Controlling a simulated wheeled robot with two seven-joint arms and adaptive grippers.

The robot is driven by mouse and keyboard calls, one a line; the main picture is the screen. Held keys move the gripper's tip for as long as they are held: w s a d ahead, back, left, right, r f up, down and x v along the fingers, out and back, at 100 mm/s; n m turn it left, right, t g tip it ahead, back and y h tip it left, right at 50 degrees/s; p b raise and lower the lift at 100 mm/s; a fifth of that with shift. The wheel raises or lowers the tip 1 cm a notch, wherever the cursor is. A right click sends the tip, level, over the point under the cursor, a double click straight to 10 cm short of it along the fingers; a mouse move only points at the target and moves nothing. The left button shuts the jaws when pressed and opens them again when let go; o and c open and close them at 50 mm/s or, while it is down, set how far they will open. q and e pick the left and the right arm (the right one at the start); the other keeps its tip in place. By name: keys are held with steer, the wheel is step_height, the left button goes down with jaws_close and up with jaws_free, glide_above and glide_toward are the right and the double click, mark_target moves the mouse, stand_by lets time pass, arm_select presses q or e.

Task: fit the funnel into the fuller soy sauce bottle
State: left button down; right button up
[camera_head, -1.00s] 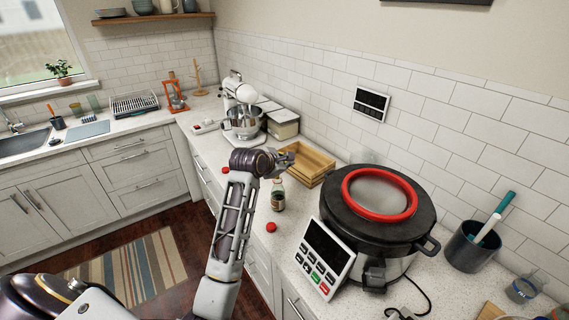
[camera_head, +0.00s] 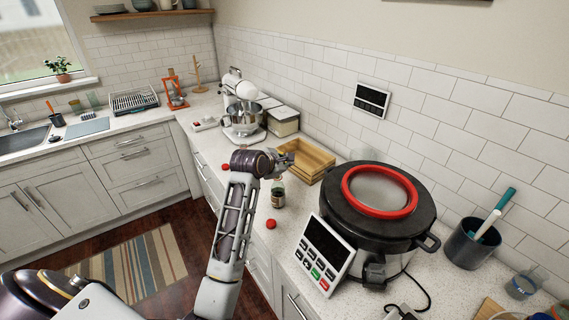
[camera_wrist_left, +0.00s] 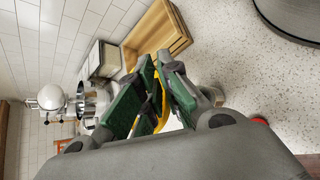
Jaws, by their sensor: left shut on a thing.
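A soy sauce bottle (camera_head: 278,196), dark with a pale label, stands upright on the counter near its front edge. My left gripper (camera_head: 284,161) is just above it and partly covers its top. In the left wrist view, the green-padded fingers (camera_wrist_left: 152,96) are shut on a yellow thing (camera_wrist_left: 158,92), which looks like the funnel and is mostly hidden by the fingers. I cannot tell whether it touches the bottle's mouth. A second bottle cannot be made out. My right gripper is not in view.
A red cap (camera_head: 271,224) lies in front of the bottle, and another red thing (camera_head: 225,168) lies farther left. A wooden box (camera_head: 309,163) is behind the gripper. A large cooker (camera_head: 378,222) stands to the right, a stand mixer (camera_head: 243,116) behind.

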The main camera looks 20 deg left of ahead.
arm_select(q)
steer(key=shift+f, duration=0.6)
steer(key=c, duration=1.5)
jaws_free()
steer(key=shift+c, duration=0.2)
steer(key=v, duration=1.2)
steer(key=shift+f, duration=0.1)
